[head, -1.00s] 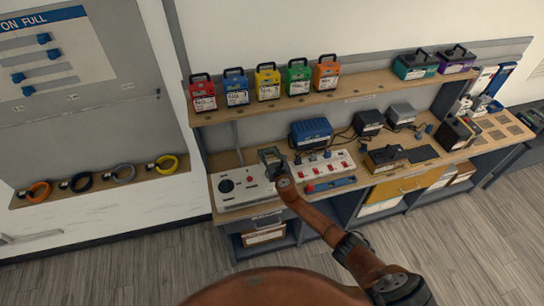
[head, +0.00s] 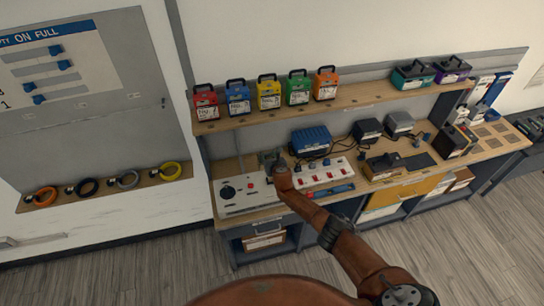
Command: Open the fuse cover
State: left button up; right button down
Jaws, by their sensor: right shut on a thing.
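A white control panel (head: 236,204) with a black dial and a red button lies on the bench at the left. Beside it is a white strip (head: 325,180) with red switches. My right gripper (head: 269,160) is at the back edge between the two, seen from behind its wrist. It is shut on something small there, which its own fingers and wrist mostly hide. I take this to be the fuse cover, but I cannot make out its shape or how far it is open. My left gripper is not in view.
A blue ribbed box (head: 311,138) and black chargers (head: 367,130) with cables stand behind and to the right. Coloured batteries (head: 268,93) line the shelf above, overhanging the bench. The floor in front is clear.

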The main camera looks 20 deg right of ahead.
jog(key=shift+w+d+r+p, duration=0.1)
jog(key=shift+w+r+p, duration=0.2)
jog(key=shift+w+r, duration=0.25)
jog(key=shift+f, duration=0.1)
jog(key=c, duration=1.7)
grip_release()
jog(key=o, duration=0.4)
jog(key=shift+s+f, duration=0.1)
jog(key=shift+f, duration=0.1)
jog(key=shift+o, duration=0.2)
jog(key=shift+s+r, duration=0.25)
jog(key=shift+s, duration=0.25)
jog(key=shift+v, duration=3.2)
jog(key=shift+r, duration=0.1)
jog(key=shift+c, duration=0.3)
